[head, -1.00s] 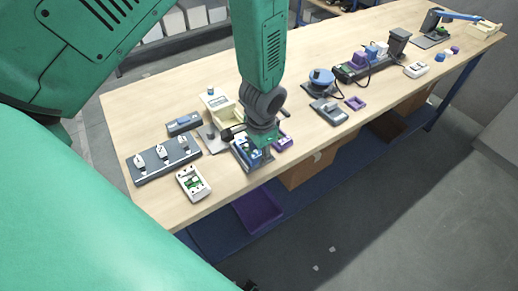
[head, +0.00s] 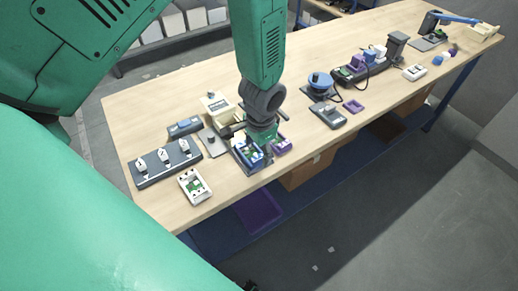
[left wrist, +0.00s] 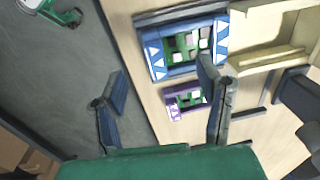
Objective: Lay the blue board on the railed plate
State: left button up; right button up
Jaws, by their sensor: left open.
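The blue board (left wrist: 187,48), a blue frame with white triangles and a green circuit, lies flat on a dark plate (left wrist: 165,17) with raised edges, which looks like the railed plate. In the head view the blue board (head: 246,154) shows near the table's front edge, partly hidden by my left gripper (head: 261,147). My right gripper is not in view.
A purple board (left wrist: 186,100) lies beside the plate. A cream box (head: 217,104) stands behind, a dark strip with several white plugs (head: 165,161) at left, and a white-framed board (head: 194,187) in front of it. A blue reel (head: 320,82) stands to the right.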

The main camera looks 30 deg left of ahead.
pick_arm(q)
jog(key=shift+r+p, duration=1.55)
jog(key=shift+r, duration=0.45)
jog(key=shift+f, duration=0.1)
jog(key=shift+s, duration=0.1)
